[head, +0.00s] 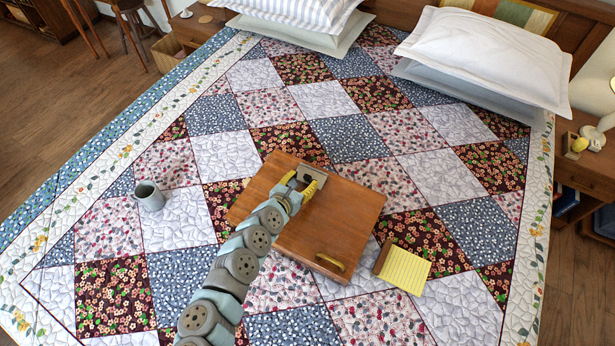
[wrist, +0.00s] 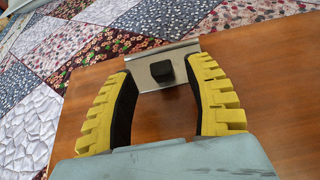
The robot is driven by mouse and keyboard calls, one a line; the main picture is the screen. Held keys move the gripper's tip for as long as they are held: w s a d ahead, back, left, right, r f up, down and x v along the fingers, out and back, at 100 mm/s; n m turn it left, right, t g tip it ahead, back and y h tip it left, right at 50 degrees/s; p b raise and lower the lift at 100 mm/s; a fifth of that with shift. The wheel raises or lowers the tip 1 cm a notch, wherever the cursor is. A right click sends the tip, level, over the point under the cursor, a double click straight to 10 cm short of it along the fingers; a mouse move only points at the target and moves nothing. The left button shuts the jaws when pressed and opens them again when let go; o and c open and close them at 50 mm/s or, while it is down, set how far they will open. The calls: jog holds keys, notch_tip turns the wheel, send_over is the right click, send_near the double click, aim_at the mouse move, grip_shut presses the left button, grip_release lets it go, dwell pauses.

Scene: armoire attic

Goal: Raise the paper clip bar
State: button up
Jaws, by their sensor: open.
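The paper clip bar (wrist: 183,52) is a grey metal plate with a black knob (wrist: 160,72), at the far edge of a brown wooden lap desk (head: 345,212). In the wrist view it lies low against the wood. My gripper (wrist: 158,74) is open, its yellow fingers with black pads spread on either side of the knob, with visible gaps between pads and knob. In the head view my gripper (head: 303,182) is over the desk's upper left part and partly hides the clip bar. How high the fingers are above the wood is unclear.
The desk lies on a patchwork quilt (head: 215,212) and has a brass handle (head: 330,263) at its near edge. A yellow notepad (head: 404,268) lies to its right, a grey mug (head: 149,195) to its left. Pillows (head: 485,58) are at the back.

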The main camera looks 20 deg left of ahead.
aim_at(307, 177)
jog(key=shift+w+f, duration=0.15)
jog(key=shift+w, duration=0.6)
jog(key=shift+x, duration=0.8)
jog(key=shift+d+f, duration=0.1)
jog(key=shift+s, duration=0.1)
grip_shut()
